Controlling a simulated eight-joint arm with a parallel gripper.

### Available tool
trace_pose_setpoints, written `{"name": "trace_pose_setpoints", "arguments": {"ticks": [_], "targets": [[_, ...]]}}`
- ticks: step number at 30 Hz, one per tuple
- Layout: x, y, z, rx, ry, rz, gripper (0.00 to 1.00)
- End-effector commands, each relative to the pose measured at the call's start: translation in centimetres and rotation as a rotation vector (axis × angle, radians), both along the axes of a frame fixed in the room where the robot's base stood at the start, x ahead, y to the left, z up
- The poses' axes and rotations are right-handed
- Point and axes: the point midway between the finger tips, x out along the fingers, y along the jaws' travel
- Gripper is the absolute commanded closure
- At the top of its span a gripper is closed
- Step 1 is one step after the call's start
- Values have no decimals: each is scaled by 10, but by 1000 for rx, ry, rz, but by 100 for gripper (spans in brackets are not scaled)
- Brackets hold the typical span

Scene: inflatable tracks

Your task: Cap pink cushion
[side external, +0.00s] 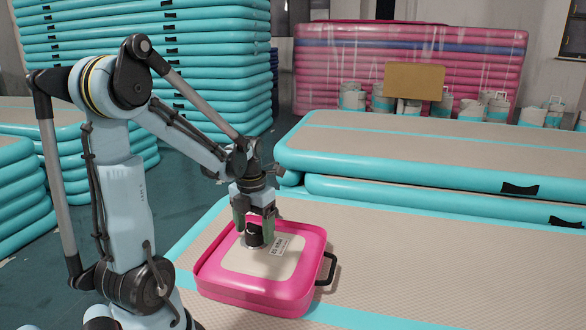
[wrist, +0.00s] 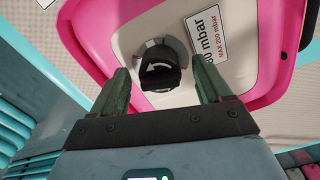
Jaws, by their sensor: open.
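The pink cushion (side external: 253,293) lies flat on the beige and turquoise track, with a beige top panel and a black side handle. In the wrist view its pink rim (wrist: 268,50) curves round the panel. A black cap (wrist: 160,76) with a light arrow-like mark sits on a grey round valve (wrist: 181,53) in the panel. My gripper (side external: 253,233) is right above the cushion at the valve. In the wrist view its two green fingers (wrist: 163,78) are apart, one on either side of the black cap, with gaps visible between. Whether the cap is fully seated cannot be told.
A white pressure label (wrist: 207,37) is on the panel beside the valve. The turquoise-edged track (side external: 440,265) extends to the right, mostly clear. Stacked tracks (side external: 400,150) stand behind it, with several buckets and a cardboard box (side external: 414,81) farther back.

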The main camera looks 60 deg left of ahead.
Motion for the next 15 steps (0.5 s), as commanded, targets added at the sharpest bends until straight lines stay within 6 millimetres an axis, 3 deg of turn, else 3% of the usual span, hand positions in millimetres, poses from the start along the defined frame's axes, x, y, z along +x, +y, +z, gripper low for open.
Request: {"name": "trace_pose_setpoints", "arguments": {"ticks": [5,15], "targets": [[0,0,12,0,0,0,23],[0,0,61,0,0,0,23]]}}
